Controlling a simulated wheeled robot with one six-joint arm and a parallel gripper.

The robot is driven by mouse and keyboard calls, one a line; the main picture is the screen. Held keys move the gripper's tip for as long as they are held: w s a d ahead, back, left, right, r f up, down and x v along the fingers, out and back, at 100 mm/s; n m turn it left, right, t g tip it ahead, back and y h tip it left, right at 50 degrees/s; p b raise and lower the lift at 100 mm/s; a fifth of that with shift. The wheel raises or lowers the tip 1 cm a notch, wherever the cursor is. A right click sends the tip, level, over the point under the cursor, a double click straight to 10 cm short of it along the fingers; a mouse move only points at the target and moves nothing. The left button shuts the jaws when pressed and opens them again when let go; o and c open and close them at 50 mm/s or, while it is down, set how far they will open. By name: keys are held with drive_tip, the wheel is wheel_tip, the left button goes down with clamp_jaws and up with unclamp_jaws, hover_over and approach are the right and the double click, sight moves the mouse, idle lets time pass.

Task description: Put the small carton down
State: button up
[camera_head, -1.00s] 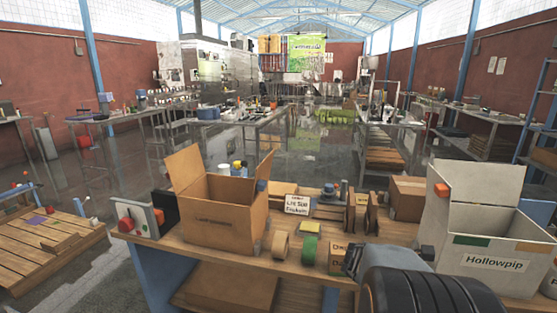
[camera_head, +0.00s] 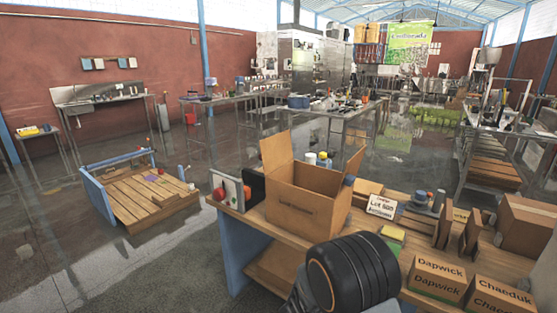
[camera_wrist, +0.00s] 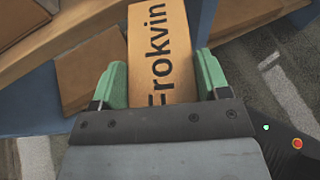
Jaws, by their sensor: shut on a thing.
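In the wrist view my gripper (camera_wrist: 161,88) is shut on a small brown carton (camera_wrist: 161,50) marked "Frokvin", with a green finger on each side of it. The carton is held off the floor, near the edge of the wooden workbench. In the head view my dark wrist and arm show at the bottom, in front of the bench, and hide the gripper and the held carton. Two other small cartons, one marked "Dapwick" (camera_head: 437,280) and one marked "Chaeduk" (camera_head: 497,299), stand on the bench (camera_head: 385,222) at the lower right.
A large open carton (camera_head: 305,205) stands on the bench, left of a "Lot Still Etiquette"-like sign (camera_head: 382,205). A brown box (camera_head: 525,225) is at the right. A low wooden pallet platform (camera_head: 145,195) with blue ends sits on the floor at left. Open floor lies between.

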drive_tip(key=shift+w+a+f+n+t+y+p, duration=0.2)
drive_tip(key=shift+w+a+n+t+y+p, duration=0.25)
drive_tip(key=shift+w+a, duration=0.5)
drive_tip(key=shift+s+r+p, duration=0.15)
drive_tip(key=shift+r+p, duration=0.6)
drive_tip(key=shift+r, duration=0.15)
drive_tip(key=shift+r+p, duration=0.85)
drive_tip(key=shift+p, duration=0.05)
